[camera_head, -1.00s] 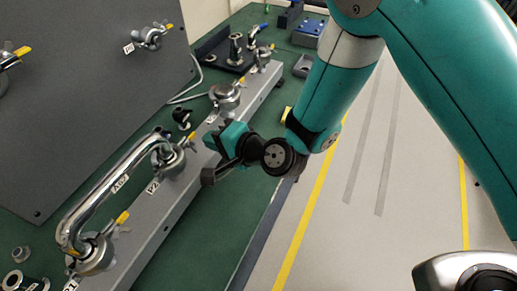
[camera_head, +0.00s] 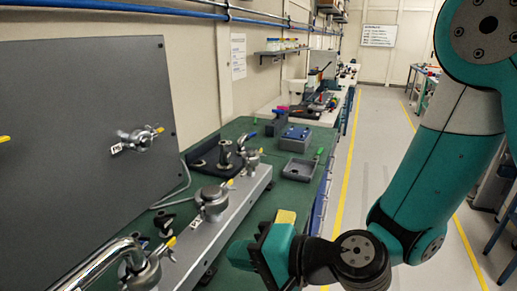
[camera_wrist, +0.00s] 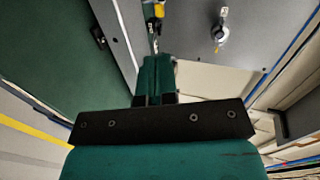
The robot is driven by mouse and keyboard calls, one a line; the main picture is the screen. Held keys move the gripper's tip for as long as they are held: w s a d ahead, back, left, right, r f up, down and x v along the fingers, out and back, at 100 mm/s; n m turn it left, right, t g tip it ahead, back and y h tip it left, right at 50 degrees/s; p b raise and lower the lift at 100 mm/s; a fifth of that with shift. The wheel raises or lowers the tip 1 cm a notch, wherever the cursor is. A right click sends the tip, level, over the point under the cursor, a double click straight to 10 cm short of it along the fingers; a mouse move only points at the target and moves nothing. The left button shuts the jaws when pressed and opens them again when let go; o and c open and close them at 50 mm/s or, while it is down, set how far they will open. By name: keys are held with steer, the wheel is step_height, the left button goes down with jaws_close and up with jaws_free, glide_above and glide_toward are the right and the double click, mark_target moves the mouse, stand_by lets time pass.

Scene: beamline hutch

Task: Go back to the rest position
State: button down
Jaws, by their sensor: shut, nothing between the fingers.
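My gripper (camera_head: 240,254) is at the lower middle of the head view, over the front edge of the green bench (camera_head: 236,130). It is to the right of the grey rail with its metal fittings and looks apart from them. In the wrist view my gripper (camera_wrist: 157,62) shows its teal fingers together with nothing held between them. The fingertips are small in the head view and partly hidden by the gripper body.
A bent metal pipe (camera_head: 92,268) and a clamped fitting (camera_head: 212,202) sit on the rail (camera_head: 222,220). A dark upright panel (camera_head: 60,120) stands at left. A grey tray (camera_head: 299,169) lies further back. The floor aisle (camera_head: 378,140) at right is clear.

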steer(key=s+d+r+n+g+h, duration=0.2)
steer(key=s+d+r+n+h, duration=0.1)
steer(key=d, duration=0.6)
steer(key=s+d+r+n+g+h, duration=0.3)
steer(key=s+d+n+h, duration=0.3)
steer(key=d, duration=0.3)
steer(key=shift+s+r+n, duration=0.65)
steer(key=shift+s+n, duration=0.05)
steer(key=shift+n, duration=0.1)
